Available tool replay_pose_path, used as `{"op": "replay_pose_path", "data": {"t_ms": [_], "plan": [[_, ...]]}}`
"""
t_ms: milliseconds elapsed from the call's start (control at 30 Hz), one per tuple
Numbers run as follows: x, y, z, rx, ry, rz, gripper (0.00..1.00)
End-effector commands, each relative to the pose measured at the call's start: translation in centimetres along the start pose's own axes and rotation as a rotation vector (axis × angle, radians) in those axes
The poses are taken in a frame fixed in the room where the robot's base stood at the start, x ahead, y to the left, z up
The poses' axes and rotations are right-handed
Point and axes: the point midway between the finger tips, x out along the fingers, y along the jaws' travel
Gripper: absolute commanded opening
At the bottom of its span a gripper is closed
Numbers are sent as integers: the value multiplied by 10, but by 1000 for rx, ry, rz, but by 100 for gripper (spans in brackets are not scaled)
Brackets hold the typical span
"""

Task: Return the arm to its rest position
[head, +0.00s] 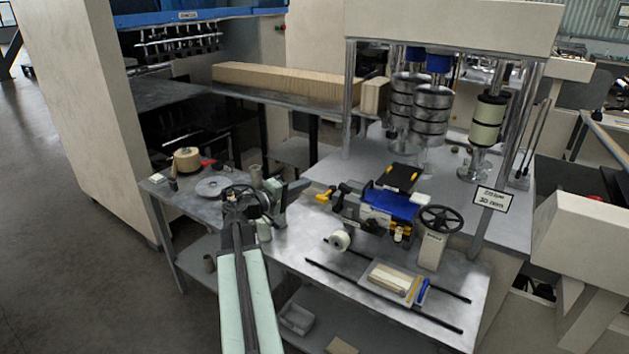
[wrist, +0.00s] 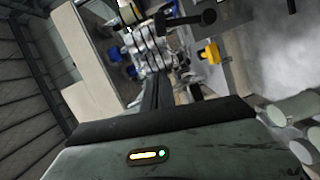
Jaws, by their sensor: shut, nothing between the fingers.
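My arm reaches up from the bottom of the head view, with a pale green link and a thinner dark link. My gripper (head: 240,192) is the small dark end of the arm, in front of a dark handwheel (head: 266,203) at the left part of the bench. It is shut with nothing seen in it. The gap between it and the handwheel is hard to judge. The wrist view is tilted and shows mostly a green-grey housing and a dark bar; the fingertips are not clear there.
A metal bench (head: 290,240) carries a blue-topped device (head: 395,205), a second handwheel (head: 440,219), a small tray (head: 392,283) and rails. A grey disc (head: 212,187) and a tan roll (head: 187,160) lie at left. A press with steel columns stands behind. Open floor (head: 60,250) is at left.

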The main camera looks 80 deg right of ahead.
Motion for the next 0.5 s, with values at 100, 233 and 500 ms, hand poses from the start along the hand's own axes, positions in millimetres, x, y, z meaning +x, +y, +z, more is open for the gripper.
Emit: {"op": "replay_pose_path", "data": {"t_ms": [100,233,500], "plan": [[-13,1,0,0,1,0,0],[-18,0,0,0,1,0,0],[-18,0,-1,0,2,0,0]]}}
